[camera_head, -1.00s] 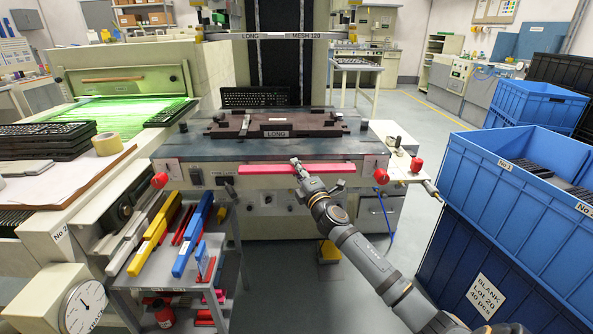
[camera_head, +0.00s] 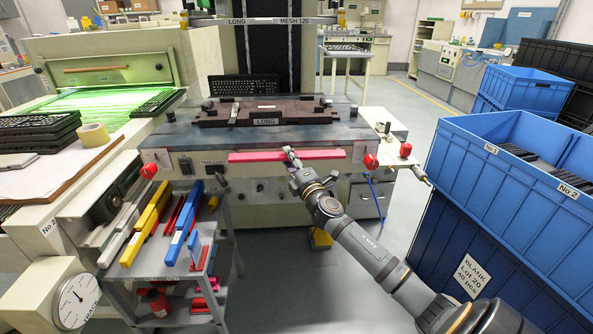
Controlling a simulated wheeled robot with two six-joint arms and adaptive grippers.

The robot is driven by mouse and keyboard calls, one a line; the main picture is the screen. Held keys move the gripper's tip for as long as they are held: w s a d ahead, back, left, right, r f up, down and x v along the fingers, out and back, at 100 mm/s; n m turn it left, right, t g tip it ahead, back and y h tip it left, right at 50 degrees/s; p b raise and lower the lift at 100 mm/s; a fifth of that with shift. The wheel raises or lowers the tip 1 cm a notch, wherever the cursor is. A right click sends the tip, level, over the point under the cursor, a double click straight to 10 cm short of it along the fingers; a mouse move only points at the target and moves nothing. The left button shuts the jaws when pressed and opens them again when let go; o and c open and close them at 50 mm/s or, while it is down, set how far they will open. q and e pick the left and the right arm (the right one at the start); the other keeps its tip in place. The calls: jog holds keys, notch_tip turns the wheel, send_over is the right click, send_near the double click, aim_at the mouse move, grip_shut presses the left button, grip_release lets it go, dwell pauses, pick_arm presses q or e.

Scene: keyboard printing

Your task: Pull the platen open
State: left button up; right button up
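The platen (camera_head: 190,139) is the flat dark bed at the front of the printing machine, with a dark brown jig (camera_head: 225,113) marked LONG on it. A pinkish-red handle bar (camera_head: 252,156) runs along its pale front face. My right gripper (camera_head: 290,156) reaches up from the lower right. Its narrow fingertips overlap the middle of the bar and look shut on it. The fingers hide a short piece of the bar, and the far side of the grip is hidden. My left gripper is not in view.
Red knobs (camera_head: 371,161) stand at the platen's front corners. A grey tool cart (camera_head: 168,262) with yellow and blue tools is below left. Blue bins (camera_head: 470,143) stand at the right. Bare floor (camera_head: 285,285) lies below the platen.

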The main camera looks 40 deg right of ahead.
jog(key=v, duration=1)
jog(key=shift+s, duration=0.2)
